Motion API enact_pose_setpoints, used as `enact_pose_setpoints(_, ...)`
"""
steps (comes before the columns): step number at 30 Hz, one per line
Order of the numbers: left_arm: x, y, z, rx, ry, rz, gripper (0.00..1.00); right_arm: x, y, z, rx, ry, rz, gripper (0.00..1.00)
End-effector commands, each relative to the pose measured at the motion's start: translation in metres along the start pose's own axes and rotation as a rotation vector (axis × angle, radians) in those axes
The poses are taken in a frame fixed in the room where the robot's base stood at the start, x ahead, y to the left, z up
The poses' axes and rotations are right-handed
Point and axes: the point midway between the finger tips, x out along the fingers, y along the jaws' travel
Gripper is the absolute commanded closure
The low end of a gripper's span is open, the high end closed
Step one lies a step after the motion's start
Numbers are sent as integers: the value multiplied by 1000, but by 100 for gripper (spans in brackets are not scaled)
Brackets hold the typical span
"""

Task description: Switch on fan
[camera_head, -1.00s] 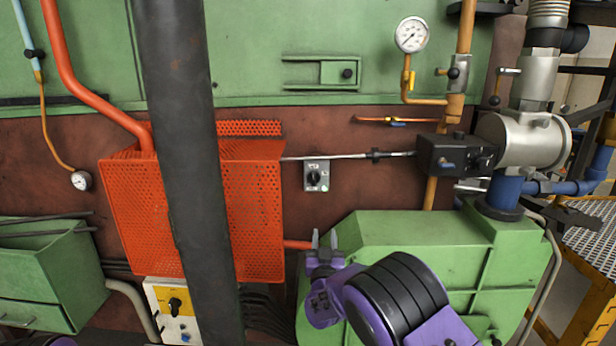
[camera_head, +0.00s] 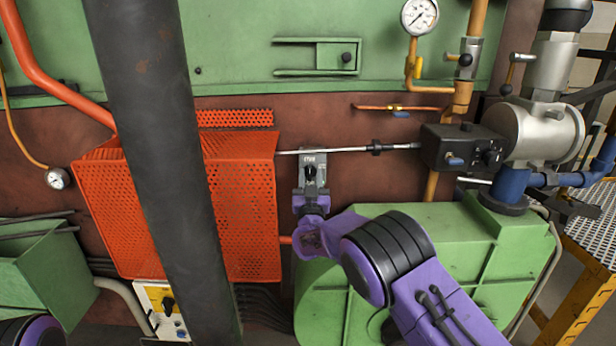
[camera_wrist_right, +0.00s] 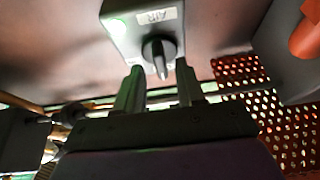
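A small grey switch box (camera_head: 314,160) with a black rotary knob (camera_head: 310,172) and a white label is on the brown wall, right of the orange mesh guard. In the right wrist view the box (camera_wrist_right: 122,32) has a label that seems to read "AIR", and its knob (camera_wrist_right: 158,55) points roughly downward. My right gripper (camera_head: 312,188) is just below the knob. In the right wrist view its two fingers (camera_wrist_right: 159,72) are apart and empty, with the knob's lower end between or just beyond their tips. I cannot tell whether they touch it. My left gripper is out of view.
The orange mesh guard (camera_head: 240,200) is left of the switch, behind a dark vertical post (camera_head: 150,120). A metal rod (camera_head: 340,150) runs from the guard to a black box (camera_head: 440,150). A green housing (camera_head: 450,250) is below right. A yellow-and-white control panel (camera_head: 152,297) is lower left.

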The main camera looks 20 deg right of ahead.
Motion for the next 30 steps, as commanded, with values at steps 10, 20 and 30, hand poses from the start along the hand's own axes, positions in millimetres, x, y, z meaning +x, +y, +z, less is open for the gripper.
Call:
enact_pose_setpoints(10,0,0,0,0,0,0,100,-1,-2,2,0,-4,-1,100)
enact_pose_setpoints(20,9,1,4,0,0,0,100,-3,0,5,46,-4,19,100)
enact_pose_setpoints(30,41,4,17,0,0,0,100,-4,-2,9,267,-6,111,100)
